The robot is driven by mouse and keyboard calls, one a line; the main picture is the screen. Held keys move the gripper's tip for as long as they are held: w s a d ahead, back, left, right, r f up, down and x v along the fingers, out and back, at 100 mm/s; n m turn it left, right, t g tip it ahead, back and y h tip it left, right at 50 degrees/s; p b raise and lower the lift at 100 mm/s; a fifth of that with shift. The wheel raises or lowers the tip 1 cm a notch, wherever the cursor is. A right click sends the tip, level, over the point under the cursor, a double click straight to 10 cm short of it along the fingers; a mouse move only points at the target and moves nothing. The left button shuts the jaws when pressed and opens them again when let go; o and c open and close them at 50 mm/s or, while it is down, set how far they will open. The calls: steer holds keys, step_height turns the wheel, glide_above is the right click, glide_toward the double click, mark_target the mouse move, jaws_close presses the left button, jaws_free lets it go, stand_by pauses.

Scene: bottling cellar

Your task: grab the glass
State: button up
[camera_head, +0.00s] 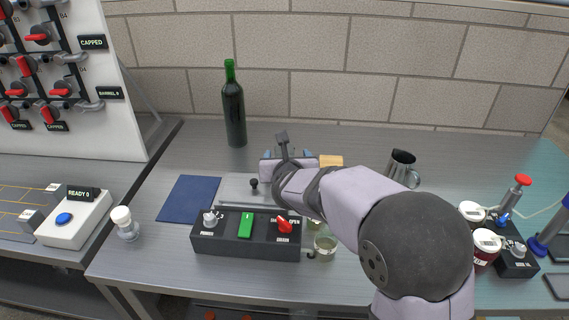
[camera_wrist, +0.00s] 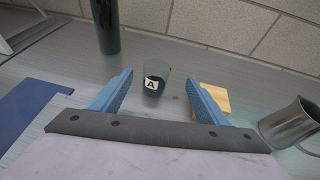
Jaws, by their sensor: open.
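A small glass (camera_wrist: 153,84) with dark contents and a white label "A" stands upright on the metal bench in the wrist view. My gripper (camera_wrist: 160,77) is open, with its two blue fingers on either side of the picture around the glass. The glass appears between or just beyond the fingertips, and no contact shows. In the head view my gripper (camera_head: 287,153) is over the back middle of the bench, and my arm hides the glass there.
A green bottle (camera_head: 234,108) stands behind to the left. A wooden block (camera_head: 331,161) and a metal jug (camera_head: 401,168) are to the right. A blue mat (camera_head: 189,198), a black control box (camera_head: 246,246) and a small clear jar (camera_head: 325,248) are nearer the front.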

steer(key=shift+a+f+p+x, duration=0.1)
steer(key=shift+p+x, duration=0.3)
steer(key=shift+x, duration=0.85)
steer(key=shift+a+f+p+x, duration=0.15)
steer(key=shift+p+x, duration=0.2)
steer(key=shift+x, duration=0.9)
steer(key=shift+a+f+p+x, duration=0.1)
steer(key=shift+p+x, duration=0.3)
steer(key=shift+x, duration=0.9)
steer(key=shift+s, duration=0.25)
steer(key=c, duration=1.6)
steer(key=shift+o, duration=0.2)
steer(key=shift+r, duration=0.35)
step_height(320, 180, up, 9)
steer(key=p, duration=0.3)
steer(key=shift+r, duration=0.15)
